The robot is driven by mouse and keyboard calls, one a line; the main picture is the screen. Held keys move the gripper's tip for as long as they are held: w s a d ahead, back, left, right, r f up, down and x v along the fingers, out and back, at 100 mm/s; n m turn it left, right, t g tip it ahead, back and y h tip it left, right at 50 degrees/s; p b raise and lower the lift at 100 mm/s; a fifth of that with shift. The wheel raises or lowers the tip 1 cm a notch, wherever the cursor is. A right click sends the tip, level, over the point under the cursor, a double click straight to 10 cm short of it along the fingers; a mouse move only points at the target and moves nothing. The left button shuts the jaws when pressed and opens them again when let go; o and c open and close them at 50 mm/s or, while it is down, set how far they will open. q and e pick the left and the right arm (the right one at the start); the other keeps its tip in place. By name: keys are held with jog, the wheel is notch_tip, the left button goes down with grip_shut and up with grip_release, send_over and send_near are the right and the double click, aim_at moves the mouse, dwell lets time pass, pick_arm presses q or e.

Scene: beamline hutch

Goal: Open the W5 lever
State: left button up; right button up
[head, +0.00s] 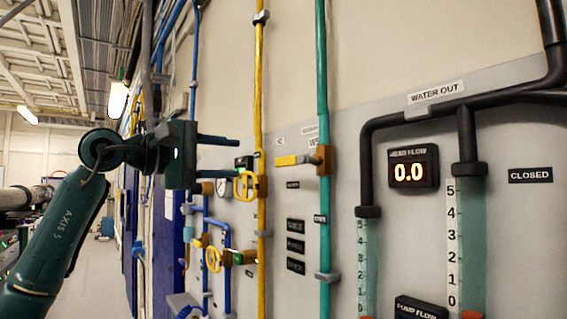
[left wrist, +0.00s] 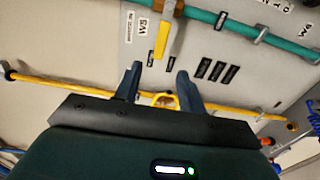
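The W5 lever (head: 292,160) is a yellow handle on an orange valve body (head: 324,160) on the vertical teal pipe (head: 322,80). It points left, crosswise to the pipe. In the left wrist view the lever (left wrist: 163,38) hangs from the teal pipe beside a white W5 label (left wrist: 141,26). My left gripper (head: 235,157) is open and empty, to the left of the lever's free end in the head view. In the left wrist view its fingertips (left wrist: 159,69) stand either side of the line of the lever, apparently short of its end. My right gripper is out of view.
A pressure gauge (head: 222,187) and blue pipes (head: 226,240) are below my gripper. A flow display (head: 413,171) reads 0.0, and a sign (head: 530,175) reads CLOSED.

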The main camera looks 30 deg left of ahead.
aim_at(282, 162)
pick_arm(q)
jog(key=p+x, duration=0.3)
jog(key=x, duration=1)
jog(key=shift+a, duration=0.1)
jog(key=shift+c, duration=0.2)
grip_shut()
